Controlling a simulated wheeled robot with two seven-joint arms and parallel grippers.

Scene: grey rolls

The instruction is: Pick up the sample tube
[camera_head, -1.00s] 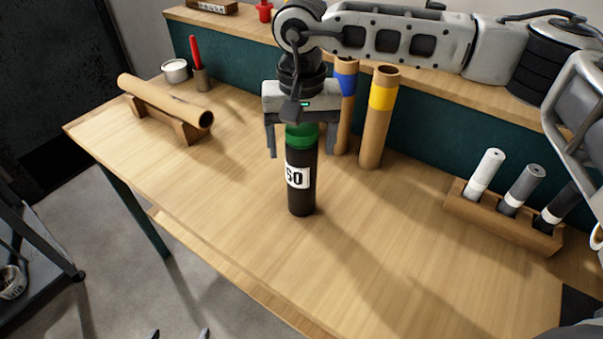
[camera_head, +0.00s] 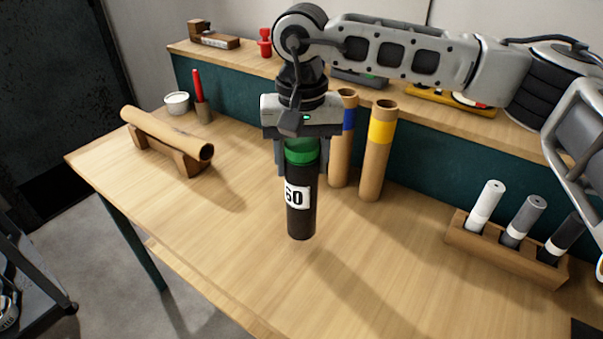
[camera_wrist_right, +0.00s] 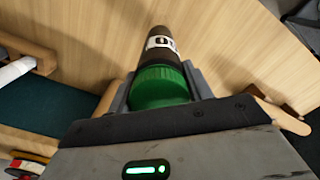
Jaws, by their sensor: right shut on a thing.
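The sample tube (camera_head: 300,215) is a dark upright cylinder with a green cap and a white label reading "60". My right gripper (camera_head: 302,158) points down over it, with its fingers closed on either side of the green cap. In the right wrist view the cap (camera_wrist_right: 160,86) sits between the two fingers (camera_wrist_right: 160,92), and the dark body runs away beyond it. The tube's base looks slightly above the table (camera_head: 230,260), but the gap is hard to judge. My left gripper is not in view.
Two brown cardboard tubes (camera_head: 377,160) stand close behind the gripper. A brown roll lies on a wooden cradle (camera_head: 180,160) at the left. A wooden rack (camera_head: 500,250) with three rolls is at the right. A raised shelf (camera_head: 450,115) runs along the back. The front table area is clear.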

